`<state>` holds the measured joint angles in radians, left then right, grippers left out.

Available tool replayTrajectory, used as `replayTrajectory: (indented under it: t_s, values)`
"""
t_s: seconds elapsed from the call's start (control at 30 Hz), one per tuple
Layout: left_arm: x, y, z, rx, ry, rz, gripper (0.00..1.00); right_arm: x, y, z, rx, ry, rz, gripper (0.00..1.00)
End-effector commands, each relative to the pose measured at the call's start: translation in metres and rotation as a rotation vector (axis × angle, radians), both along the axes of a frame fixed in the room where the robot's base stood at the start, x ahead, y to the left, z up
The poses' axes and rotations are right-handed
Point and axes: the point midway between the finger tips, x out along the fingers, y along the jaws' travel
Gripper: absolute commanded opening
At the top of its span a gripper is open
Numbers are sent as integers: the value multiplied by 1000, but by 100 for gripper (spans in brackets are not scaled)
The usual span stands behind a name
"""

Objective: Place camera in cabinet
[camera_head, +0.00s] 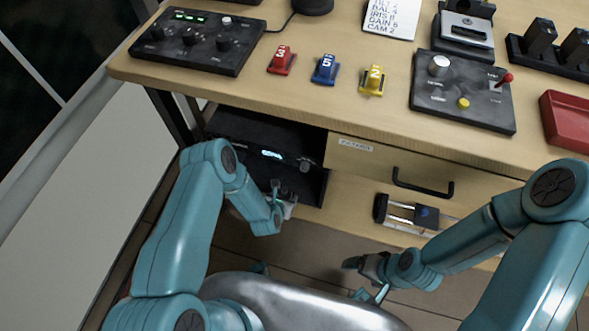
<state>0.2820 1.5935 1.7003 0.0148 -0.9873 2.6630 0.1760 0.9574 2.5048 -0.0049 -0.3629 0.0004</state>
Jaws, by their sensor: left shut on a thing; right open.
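An open dark compartment (222,122) under the left part of the table looks like the cabinet. A black unit with a lit display (271,154) and a knob shows inside it. My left gripper (284,198) is at the front of this compartment, shut on a small dark thing (276,186). The fingers mostly hide that thing, and I cannot tell whether it is part of the camera. My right gripper (360,276) is open and low, apart from the furniture. A black object with silver rods (400,212) sits below the drawer; I cannot tell whether it is the camera.
A closed drawer (370,165) with a black handle (422,188) is right of the compartment. On the wooden table (300,98) stand control panels (196,42) (462,95), red, blue and yellow numbered clips (325,70), and a red tray (568,122). Floor shows between my arms.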

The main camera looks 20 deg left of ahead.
Motion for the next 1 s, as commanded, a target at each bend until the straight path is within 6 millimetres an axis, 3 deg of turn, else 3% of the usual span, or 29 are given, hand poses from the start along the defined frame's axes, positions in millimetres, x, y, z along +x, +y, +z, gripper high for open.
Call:
replayTrajectory:
  t_s: [0.03,0.3,0.57,0.7,0.87,1.0]
  values:
    - [17,0,-1,3,-9,-1,5,0,0,-5,0,0,0,92]
    - [90,-3,-1,0,-7,1,5,0,0,-20,0,0,0,92]
    - [143,-5,-1,0,-6,1,5,0,0,-35,0,0,0,92]
    - [142,-5,-22,-1,1,1,5,0,0,-40,0,0,0,92]
    - [143,-5,-33,1,-2,1,5,0,0,-44,0,0,0,92]
    - [142,-5,-57,0,-1,0,5,0,0,-54,0,0,0,92]
